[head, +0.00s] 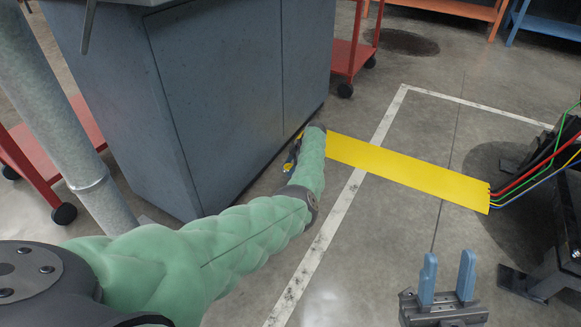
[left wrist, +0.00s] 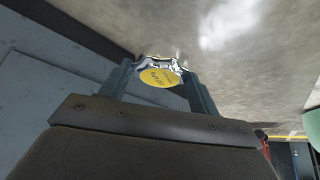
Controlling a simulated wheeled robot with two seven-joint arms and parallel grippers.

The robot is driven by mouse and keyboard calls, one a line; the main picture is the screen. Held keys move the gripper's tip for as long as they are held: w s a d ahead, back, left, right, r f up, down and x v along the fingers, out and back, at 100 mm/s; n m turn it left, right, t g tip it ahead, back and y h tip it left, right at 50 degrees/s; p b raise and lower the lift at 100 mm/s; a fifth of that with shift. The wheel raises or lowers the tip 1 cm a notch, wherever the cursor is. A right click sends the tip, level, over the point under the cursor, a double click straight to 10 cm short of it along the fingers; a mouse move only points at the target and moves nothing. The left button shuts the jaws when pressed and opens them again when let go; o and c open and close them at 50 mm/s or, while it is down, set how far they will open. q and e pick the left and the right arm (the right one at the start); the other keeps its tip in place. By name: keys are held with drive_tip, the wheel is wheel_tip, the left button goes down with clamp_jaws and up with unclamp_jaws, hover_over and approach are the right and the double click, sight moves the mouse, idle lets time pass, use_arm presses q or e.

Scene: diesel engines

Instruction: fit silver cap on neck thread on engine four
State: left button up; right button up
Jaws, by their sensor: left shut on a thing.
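The silver cap (left wrist: 158,64), with a yellow label on its face, sits between the two fingers of my left gripper (left wrist: 160,78) in the left wrist view. The left gripper is shut on it. In the head view my left gripper (head: 292,153) is small and mostly hidden behind my green arm, low beside the grey cabinet; the cap cannot be made out there. My right gripper (head: 447,278) is at the lower right of the head view, its two blue fingers apart with nothing between them. No neck thread or numbered engine can be made out.
A grey cabinet (head: 225,90) stands close to my left arm. Red carts (head: 350,58) stand behind and left of it. A yellow floor strip (head: 405,172) leads to coloured cables (head: 530,175) and a dark stand (head: 560,250) at the right.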

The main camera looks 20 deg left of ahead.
use_arm(q)
drive_tip(key=shift+r+p, duration=0.4)
drive_tip(key=shift+r, duration=0.4)
